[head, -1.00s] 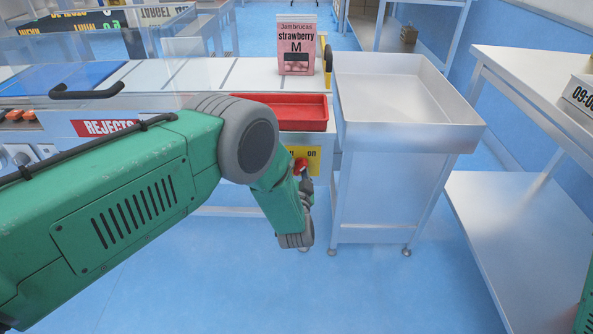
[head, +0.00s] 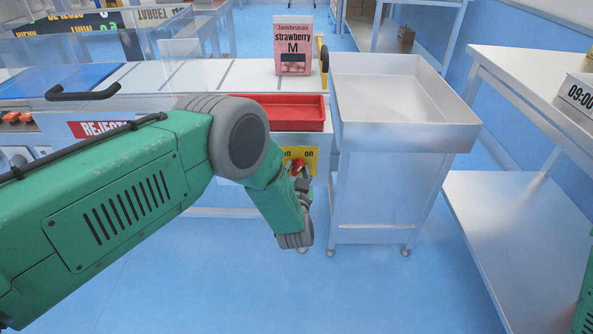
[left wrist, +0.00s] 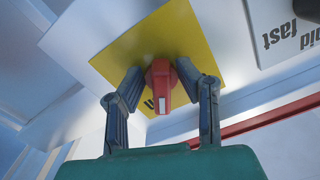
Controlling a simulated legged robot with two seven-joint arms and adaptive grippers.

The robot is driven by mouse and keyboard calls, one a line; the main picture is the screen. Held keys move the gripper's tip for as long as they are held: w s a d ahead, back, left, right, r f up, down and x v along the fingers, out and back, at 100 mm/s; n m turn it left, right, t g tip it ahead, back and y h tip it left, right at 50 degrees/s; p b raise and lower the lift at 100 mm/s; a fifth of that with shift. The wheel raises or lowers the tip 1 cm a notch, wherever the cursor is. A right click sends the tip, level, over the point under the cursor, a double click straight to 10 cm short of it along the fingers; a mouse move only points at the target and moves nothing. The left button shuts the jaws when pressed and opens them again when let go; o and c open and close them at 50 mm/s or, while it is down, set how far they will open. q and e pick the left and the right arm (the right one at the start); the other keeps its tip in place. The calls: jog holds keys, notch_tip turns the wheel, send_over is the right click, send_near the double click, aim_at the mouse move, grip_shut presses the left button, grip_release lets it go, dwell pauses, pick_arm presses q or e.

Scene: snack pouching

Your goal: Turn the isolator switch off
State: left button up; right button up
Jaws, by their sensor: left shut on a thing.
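The isolator switch is a red knob (head: 299,165) on a yellow plate (head: 311,155) on the front of the machine, below the red tray. The word "on" shows at the plate's upper right; the label left of it is partly hidden. My left gripper (head: 301,174) reaches the knob from below and in front. The knob's white mark faces the gripper's palm. Its exact setting cannot be told. My right gripper is out of view.
A red tray (head: 290,113) sits just above the switch, with a pink strawberry pouch (head: 293,50) standing behind it. A metal bin on legs (head: 395,137) stands close to the right. A steel shelf (head: 515,225) is further right. The blue floor in front is clear.

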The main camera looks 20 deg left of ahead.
pick_arm(q)
jog(key=shift+d+r, duration=0.1)
jog(key=shift+d, duration=0.2)
jog(key=o, duration=0.8)
jog(key=shift+c, duration=0.2)
jog(key=shift+s+d+r, duration=0.15)
jog(key=shift+p+v, duration=0.85)
jog(key=shift+v, duration=0.3)
jog(key=shift+p+v, duration=0.8)
jog(key=shift+v, duration=0.75)
jog(key=p, duration=0.4)
send_near(299, 171)
jog(key=v, duration=0.5)
jog(key=shift+s, duration=0.1)
